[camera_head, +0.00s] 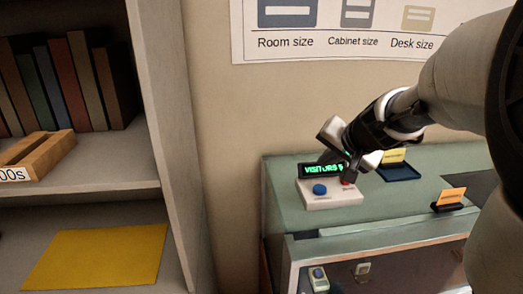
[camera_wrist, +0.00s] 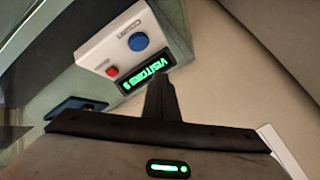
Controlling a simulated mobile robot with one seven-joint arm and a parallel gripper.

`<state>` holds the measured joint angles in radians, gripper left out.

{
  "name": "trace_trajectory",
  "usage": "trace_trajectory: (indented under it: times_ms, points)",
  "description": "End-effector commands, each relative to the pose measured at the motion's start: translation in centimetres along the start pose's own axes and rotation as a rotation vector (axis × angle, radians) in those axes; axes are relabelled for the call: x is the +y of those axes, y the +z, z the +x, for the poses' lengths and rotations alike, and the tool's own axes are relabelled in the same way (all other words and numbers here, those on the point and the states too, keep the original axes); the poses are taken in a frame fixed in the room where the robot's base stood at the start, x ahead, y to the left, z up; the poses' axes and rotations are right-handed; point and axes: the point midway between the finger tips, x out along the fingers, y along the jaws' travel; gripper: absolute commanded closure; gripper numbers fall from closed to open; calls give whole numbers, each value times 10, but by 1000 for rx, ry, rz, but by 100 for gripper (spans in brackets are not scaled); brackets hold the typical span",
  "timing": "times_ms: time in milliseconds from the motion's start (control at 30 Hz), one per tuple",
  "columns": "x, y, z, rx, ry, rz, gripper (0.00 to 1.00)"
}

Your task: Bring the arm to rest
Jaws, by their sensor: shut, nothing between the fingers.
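My arm reaches in from the right in the head view. My gripper (camera_head: 350,172) is over the right side of a white counter box (camera_head: 330,199) on the green-topped display case. Its fingers are shut and empty; in the wrist view the gripper (camera_wrist: 160,92) points toward the box. The box has a blue button (camera_head: 319,189), a red button (camera_wrist: 113,71) and a lit green "VISITORS" display (camera_wrist: 147,74). The gripper partly hides the display in the head view. Whether the fingers touch the box, I cannot tell.
The display case (camera_head: 280,190) bears a dark blue tray (camera_head: 400,172) and an orange card in a dark holder (camera_head: 449,207). A shelf unit (camera_head: 165,120) with books stands at left. A wall poster (camera_head: 340,50) hangs behind. Open wall space lies between shelf and case.

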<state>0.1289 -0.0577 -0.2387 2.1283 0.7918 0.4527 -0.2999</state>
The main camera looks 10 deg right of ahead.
Motion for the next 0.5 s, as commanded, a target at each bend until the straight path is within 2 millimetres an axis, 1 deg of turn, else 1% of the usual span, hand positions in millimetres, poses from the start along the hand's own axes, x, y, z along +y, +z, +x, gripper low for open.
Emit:
trace_trajectory:
  times_ms: [67,167,200,267,300,400,500]
  points:
    - [-9,5,-10,-12,-10,-23,100]
    - [-31,28,-40,-59,-32,-101,100]
    - [-41,43,-57,-87,-39,-149,100]
    - [-53,69,-86,-134,-42,-238,100]
    - [-57,87,-107,-164,-36,-302,100]
    - [-53,128,-150,-224,6,-453,100]
    - [-38,154,-182,-255,70,-574,100]
